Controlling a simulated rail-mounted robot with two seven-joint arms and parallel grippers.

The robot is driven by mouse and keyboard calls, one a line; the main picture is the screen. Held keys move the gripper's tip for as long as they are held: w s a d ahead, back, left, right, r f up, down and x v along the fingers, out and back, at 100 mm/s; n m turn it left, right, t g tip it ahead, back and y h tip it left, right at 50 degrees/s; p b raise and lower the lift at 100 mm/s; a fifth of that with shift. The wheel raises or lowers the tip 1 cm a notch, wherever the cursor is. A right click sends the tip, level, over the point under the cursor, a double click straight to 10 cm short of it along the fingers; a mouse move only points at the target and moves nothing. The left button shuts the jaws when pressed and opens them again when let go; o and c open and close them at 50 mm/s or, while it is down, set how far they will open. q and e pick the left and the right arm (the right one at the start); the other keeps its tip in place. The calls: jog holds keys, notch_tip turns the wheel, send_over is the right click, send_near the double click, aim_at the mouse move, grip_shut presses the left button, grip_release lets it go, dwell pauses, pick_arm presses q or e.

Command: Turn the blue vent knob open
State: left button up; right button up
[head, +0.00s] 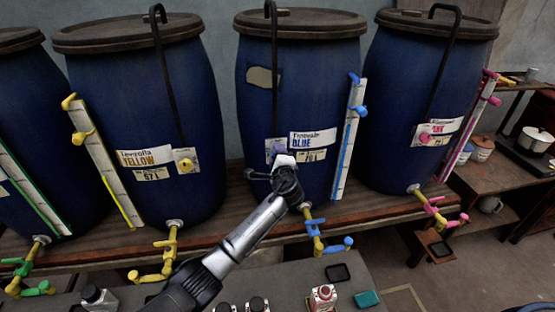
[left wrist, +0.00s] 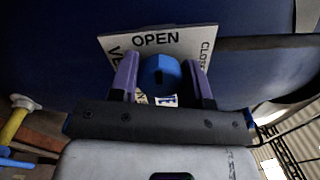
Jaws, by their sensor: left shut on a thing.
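The blue vent knob (left wrist: 161,74) sits on a white plate (left wrist: 187,42) on the blue vat (head: 300,85). In the left wrist view the plate reads OPEN at the top and partly CLOSED at the right. My left gripper (left wrist: 164,78) has its two purple fingers on either side of the knob, shut on it. In the head view my left gripper (head: 278,152) is at the vat's front, left of its BLUE label (head: 312,140), and hides the knob. Where the knob points I cannot tell. My right gripper is not in view.
A black stirring handle (head: 273,70) hangs down the vat just above my gripper. A sight tube (head: 349,135) with blue fittings stands to the right. The blue-handled tap (head: 316,232) is below. The yellow vat (head: 150,100) and the pink vat (head: 415,100) flank it.

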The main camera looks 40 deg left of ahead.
pick_arm(q)
jog(key=shift+n, duration=0.5)
jog(key=o, duration=0.9)
jog(key=shift+s+d, duration=0.1)
jog(key=shift+p+v, duration=0.5)
jog(key=shift+v, duration=6.3)
